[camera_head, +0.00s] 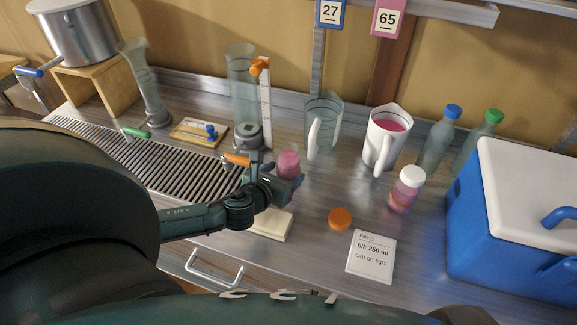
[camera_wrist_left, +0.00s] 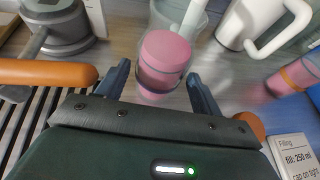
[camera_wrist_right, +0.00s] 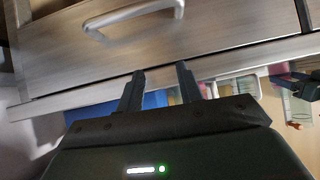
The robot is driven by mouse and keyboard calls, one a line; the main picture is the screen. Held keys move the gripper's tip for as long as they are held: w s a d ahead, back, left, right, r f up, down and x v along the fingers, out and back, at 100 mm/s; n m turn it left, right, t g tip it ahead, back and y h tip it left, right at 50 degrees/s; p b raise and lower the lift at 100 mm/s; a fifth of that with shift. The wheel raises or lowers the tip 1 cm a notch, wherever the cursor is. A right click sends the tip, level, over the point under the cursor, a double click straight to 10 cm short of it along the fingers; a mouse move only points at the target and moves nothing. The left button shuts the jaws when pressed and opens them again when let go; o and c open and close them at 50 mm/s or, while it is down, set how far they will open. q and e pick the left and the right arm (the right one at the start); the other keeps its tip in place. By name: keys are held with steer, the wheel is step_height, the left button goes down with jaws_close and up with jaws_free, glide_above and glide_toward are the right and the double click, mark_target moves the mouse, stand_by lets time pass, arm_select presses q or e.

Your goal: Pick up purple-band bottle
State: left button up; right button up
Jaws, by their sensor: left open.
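A small clear bottle (camera_head: 289,163) with pink contents and what looks like a purple band stands on the counter. In the left wrist view the bottle (camera_wrist_left: 163,62) shows between and just beyond the fingertips of my left gripper (camera_wrist_left: 160,85), which is open. In the head view, my left gripper (camera_head: 286,185) is right at the bottle and hides its lower part. I cannot tell whether a finger touches it. My right gripper (camera_wrist_right: 161,75) is open and empty, in front of a drawer front.
A white-capped bottle with an orange band (camera_head: 406,190) stands to the right, near an orange cap (camera_head: 340,218) and a note card (camera_head: 371,256). A clear jug (camera_head: 322,125) and a white jug (camera_head: 385,140) stand behind. An orange handle (camera_wrist_left: 45,72) is close left of my left gripper.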

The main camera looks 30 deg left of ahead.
mark_target(289, 147)
arm_select(q)
steer(key=x, duration=0.3)
steer(key=shift+w, duration=0.2)
steer(key=c, duration=1)
steer(key=shift+r, duration=0.15)
steer(key=shift+r+p, duration=0.85)
steer(key=shift+r, duration=3.95)
steer(key=shift+r, duration=0.1)
steer(key=o, duration=0.7)
steer(key=c, duration=0.8)
